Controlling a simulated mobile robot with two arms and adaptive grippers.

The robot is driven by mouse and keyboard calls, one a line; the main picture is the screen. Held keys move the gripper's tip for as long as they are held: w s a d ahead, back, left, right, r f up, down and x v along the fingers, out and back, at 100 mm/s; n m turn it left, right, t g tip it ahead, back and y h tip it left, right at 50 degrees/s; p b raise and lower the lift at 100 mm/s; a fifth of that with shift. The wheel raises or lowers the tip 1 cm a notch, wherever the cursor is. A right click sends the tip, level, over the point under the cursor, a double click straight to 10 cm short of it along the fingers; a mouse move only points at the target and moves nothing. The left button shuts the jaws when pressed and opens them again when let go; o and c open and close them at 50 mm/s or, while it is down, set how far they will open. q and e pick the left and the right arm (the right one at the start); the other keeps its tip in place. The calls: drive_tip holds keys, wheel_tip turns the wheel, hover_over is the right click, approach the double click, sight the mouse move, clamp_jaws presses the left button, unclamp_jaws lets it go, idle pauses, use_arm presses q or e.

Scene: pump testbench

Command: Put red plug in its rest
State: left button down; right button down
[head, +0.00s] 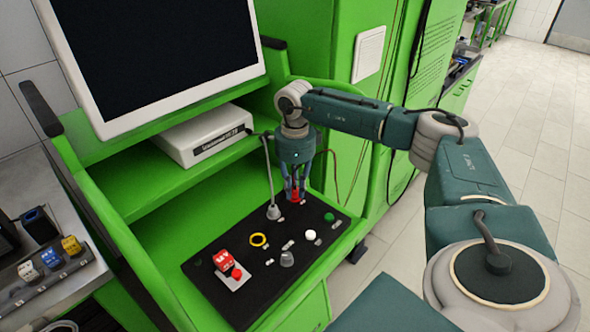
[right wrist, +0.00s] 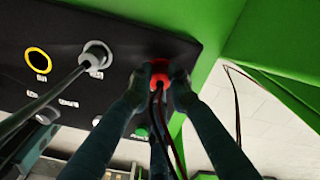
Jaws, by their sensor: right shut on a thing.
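The red plug (head: 296,196) is between the fingers of my right gripper (head: 293,187), at the far right corner of the black panel (head: 255,290). In the right wrist view the red plug (right wrist: 159,66) shows between both fingertips, with a dark and a red cable running from it. My right gripper (right wrist: 160,78) is shut on it and points down at the panel. The plug's lower end is hidden, so I cannot tell whether it is seated or just above the panel. No separate rest for it is clearly visible. My left gripper is out of view.
A grey plug (head: 273,211) with a cable stands left of the gripper, near a yellow ring (head: 258,240). A green button (head: 329,217), a white button (head: 310,235) and a red switch (head: 224,261) sit on the panel. A monitor (head: 155,50) stands above.

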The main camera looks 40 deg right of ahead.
drive_tip(key=shift+f, duration=0.15)
drive_tip(key=c, duration=1.1)
unclamp_jaws()
drive_tip(key=shift+r+p, duration=2.8)
drive_tip(key=shift+r, duration=1.25)
drive_tip(key=shift+f, duration=0.1)
